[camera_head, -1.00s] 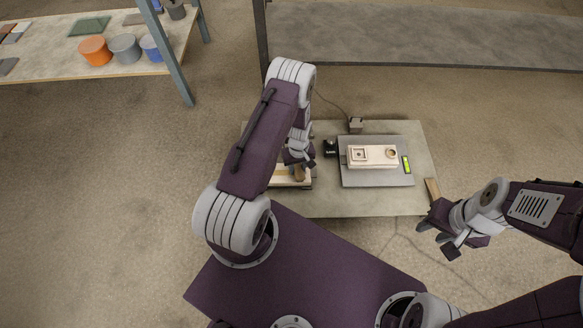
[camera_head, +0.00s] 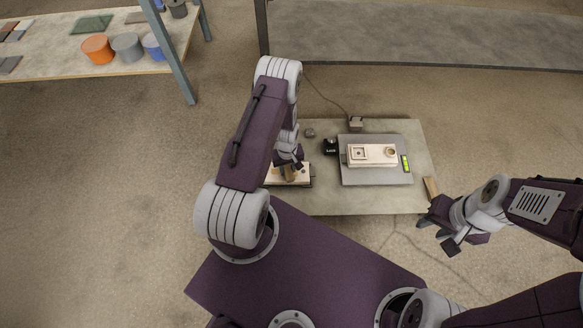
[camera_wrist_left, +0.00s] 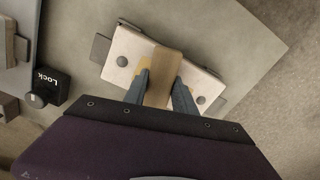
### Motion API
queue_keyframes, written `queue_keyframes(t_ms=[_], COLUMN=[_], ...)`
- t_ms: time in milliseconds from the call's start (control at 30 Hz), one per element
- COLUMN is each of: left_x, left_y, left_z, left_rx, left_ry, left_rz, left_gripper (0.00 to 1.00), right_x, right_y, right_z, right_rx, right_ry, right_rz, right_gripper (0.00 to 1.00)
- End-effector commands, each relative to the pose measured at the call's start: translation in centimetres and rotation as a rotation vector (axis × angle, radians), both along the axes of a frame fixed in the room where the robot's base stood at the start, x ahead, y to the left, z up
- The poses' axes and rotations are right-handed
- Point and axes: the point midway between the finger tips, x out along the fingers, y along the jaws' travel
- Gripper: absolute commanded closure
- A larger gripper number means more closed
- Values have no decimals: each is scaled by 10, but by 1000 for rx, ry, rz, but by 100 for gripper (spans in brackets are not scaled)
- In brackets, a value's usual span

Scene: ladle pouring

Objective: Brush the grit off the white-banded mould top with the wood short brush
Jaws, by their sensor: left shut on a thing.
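My left gripper (camera_head: 289,165) is shut on the wood short brush (camera_wrist_left: 163,75), a tan wooden block between its two dark fingers. The brush is over a pale mould top (camera_wrist_left: 124,52) with dark round pins and grey side lugs. A yellowish patch (camera_wrist_left: 141,76) on that top shows beside the brush. In the head view this pale mould (camera_head: 303,174) lies at the table's left front, partly hidden by my gripper. I cannot make out a white band or clearly tell whether the bristles touch. My right gripper (camera_head: 438,235) is open and empty off the table's right front corner.
Another pale mould (camera_head: 372,155) with a square recess and round hole sits on a grey plate (camera_head: 376,180). A black lock box (camera_head: 330,146), a green-yellow level (camera_head: 406,164) and a wooden piece (camera_head: 431,187) are nearby. The table (camera_head: 335,200) is clear at its front.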

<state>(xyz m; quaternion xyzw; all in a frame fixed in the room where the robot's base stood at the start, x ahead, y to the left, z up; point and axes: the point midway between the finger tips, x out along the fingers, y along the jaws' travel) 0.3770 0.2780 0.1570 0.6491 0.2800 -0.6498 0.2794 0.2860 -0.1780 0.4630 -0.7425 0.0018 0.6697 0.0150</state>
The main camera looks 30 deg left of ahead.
Motion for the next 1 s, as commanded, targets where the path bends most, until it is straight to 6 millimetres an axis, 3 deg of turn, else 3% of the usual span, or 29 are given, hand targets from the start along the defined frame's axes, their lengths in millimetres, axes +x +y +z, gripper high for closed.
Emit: queue_keyframes(t_ms=[233, 500, 800, 1000], left_x=[-14, -18, -34, -36], left_y=[22, 28, 53, 57], left_z=[-1, -3, -1, -1], left_rx=[-1, -1, -1, -1], left_ry=[1, 2, 1, 1], left_rz=[3, 2, 4, 3], left_gripper=[100, 100, 100, 100], right_x=[0, 0, 0, 0], right_y=[0, 0, 0, 0], right_z=[6, 7, 12, 12], right_rx=[0, 0, 0, 0], right_ry=[0, 0, 0, 0], right_rz=[0, 0, 0, 0], right_gripper=[64, 64, 64, 64])
